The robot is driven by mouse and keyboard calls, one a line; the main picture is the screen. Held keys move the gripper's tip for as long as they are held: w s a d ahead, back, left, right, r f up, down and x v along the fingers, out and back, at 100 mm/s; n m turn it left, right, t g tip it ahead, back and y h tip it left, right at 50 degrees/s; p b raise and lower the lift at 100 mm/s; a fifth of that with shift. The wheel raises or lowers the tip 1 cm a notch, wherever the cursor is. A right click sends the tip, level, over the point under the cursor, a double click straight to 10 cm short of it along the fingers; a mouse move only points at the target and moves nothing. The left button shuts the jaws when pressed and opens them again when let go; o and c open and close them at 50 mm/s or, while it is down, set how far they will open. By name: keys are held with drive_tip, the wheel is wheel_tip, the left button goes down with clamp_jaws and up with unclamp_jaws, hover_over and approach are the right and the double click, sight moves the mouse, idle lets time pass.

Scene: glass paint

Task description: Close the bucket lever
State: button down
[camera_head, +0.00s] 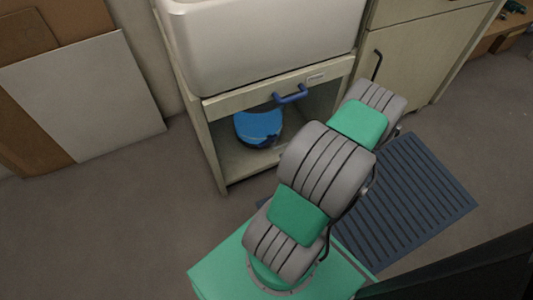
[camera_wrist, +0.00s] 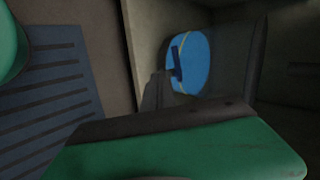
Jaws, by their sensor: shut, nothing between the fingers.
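A blue bucket (camera_head: 258,123) stands on the floor of the open compartment under the white sink. In the wrist view its round blue face (camera_wrist: 192,62) shows with a thin yellow stripe, turned on its side by the camera angle. A dark blue lever-like part (camera_wrist: 176,62) lies against it; how far it is closed I cannot tell. My gripper (camera_wrist: 157,88) shows in the wrist view as a dark grey tip beyond its green body. It looks shut and empty, close to the bucket; contact cannot be made out. In the head view my arm hides the gripper.
The white sink (camera_head: 260,45) stands on top. A closed cabinet door (camera_head: 415,70) is to the right.

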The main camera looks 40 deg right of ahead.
sight(266, 142)
drive_tip(key=w+r+b+x, duration=0.2)
drive_tip(key=b+x, duration=0.3)
drive_tip(key=x, duration=0.7)
drive_tip(key=shift+w+d, duration=0.1)
drive_tip(key=shift+d, duration=0.05)
